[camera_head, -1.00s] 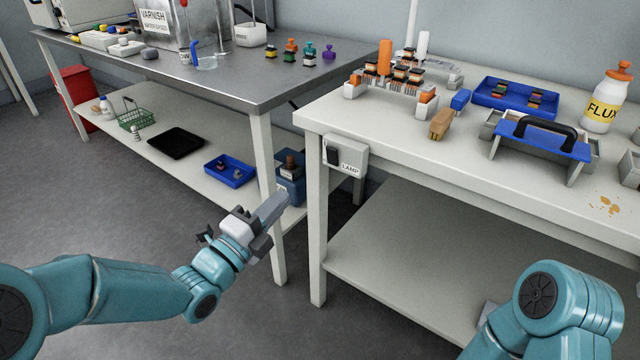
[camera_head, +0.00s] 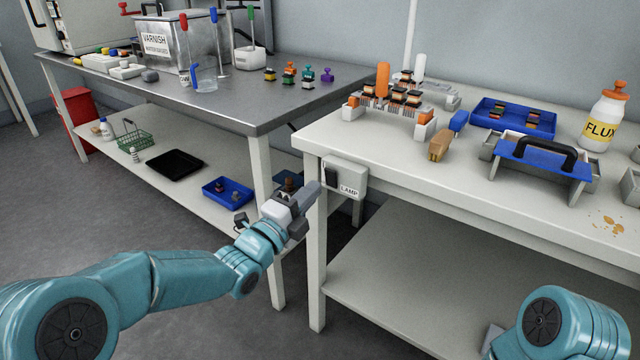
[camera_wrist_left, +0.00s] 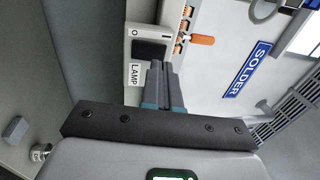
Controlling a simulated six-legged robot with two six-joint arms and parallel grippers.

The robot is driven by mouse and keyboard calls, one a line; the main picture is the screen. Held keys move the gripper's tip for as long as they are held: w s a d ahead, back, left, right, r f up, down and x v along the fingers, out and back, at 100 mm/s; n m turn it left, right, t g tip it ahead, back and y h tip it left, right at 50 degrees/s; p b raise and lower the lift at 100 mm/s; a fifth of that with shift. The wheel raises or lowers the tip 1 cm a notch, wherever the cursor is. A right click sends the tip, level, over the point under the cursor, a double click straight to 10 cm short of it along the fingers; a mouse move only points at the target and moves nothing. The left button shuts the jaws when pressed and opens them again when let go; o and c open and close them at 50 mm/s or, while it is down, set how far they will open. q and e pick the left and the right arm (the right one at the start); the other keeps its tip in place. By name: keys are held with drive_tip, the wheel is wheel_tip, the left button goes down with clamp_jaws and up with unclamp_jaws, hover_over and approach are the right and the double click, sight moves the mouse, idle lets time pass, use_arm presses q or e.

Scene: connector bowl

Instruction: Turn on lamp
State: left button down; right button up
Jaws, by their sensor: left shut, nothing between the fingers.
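The lamp switch box (camera_head: 352,172) is a pale box marked LAMP, fixed at the left front corner of the right-hand table. Its black rocker (camera_head: 329,177) is on the left part of its face. My left gripper (camera_head: 314,190) is shut and empty, just left of and slightly below the rocker. In the left wrist view the shut fingertips (camera_wrist_left: 161,66) overlap the edge of the rocker (camera_wrist_left: 149,49); I cannot tell whether they touch it. The box also shows there (camera_wrist_left: 142,24). My right arm shows at the lower right, its gripper out of sight.
The right-hand table (camera_head: 430,195) carries a connector rack, a brush, a blue tray (camera_head: 500,117) and a flux bottle (camera_head: 604,120). The metal table (camera_head: 240,102) stands to the left, its leg behind my left arm. Open floor lies in front.

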sight(329, 173)
use_arm(q)
drive_tip(key=shift+x, duration=1.85)
drive_tip(key=shift+w+d+r, duration=0.1)
drive_tip(key=shift+w+r, duration=0.05)
drive_tip(key=shift+r, duration=0.1)
drive_tip(key=shift+g+p, duration=0.3)
drive_tip(key=shift+f, duration=0.1)
